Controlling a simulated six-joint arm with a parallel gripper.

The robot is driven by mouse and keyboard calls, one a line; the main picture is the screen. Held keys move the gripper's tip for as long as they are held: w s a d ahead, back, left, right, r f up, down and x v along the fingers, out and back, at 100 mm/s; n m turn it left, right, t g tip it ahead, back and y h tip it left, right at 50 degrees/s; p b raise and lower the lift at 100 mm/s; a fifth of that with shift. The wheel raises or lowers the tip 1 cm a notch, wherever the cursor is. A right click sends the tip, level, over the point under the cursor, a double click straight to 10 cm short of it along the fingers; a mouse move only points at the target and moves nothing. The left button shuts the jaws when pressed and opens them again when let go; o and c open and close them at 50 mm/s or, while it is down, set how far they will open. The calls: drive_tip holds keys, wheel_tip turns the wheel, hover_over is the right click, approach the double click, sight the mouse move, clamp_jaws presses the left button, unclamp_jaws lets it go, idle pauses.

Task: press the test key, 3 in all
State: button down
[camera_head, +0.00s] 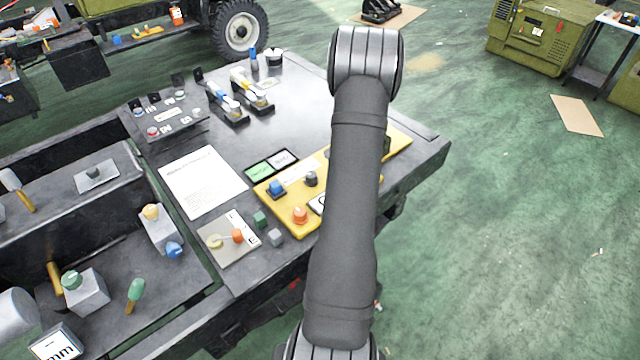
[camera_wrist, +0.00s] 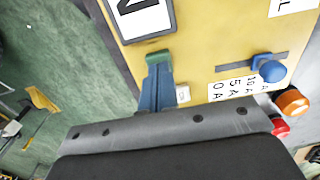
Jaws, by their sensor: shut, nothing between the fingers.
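The yellow panel (camera_head: 398,152) lies on the dark bench, partly hidden by my arm; it fills the upper wrist view (camera_wrist: 205,45). A green block (camera_wrist: 158,57), which may be the test key, sits at the panel's edge; no readable label confirms it. In the head view a dark green piece (camera_head: 387,145) shows just right of my arm. My gripper (camera_wrist: 157,70) is shut and empty, its blue fingers reaching the green block in the wrist view. I cannot tell whether they touch or press it. In the head view my arm hides the gripper.
A framed white plate (camera_wrist: 143,17) is close by the fingers. A paper sheet (camera_head: 203,182) and small blocks lie left. Green floor is open right.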

drive_tip(key=shift+f, duration=0.45)
drive_tip(key=shift+r, duration=1.1)
drive_tip(key=shift+f, duration=0.25)
drive_tip(key=shift+f, duration=0.85)
drive_tip(key=shift+r, duration=1.1)
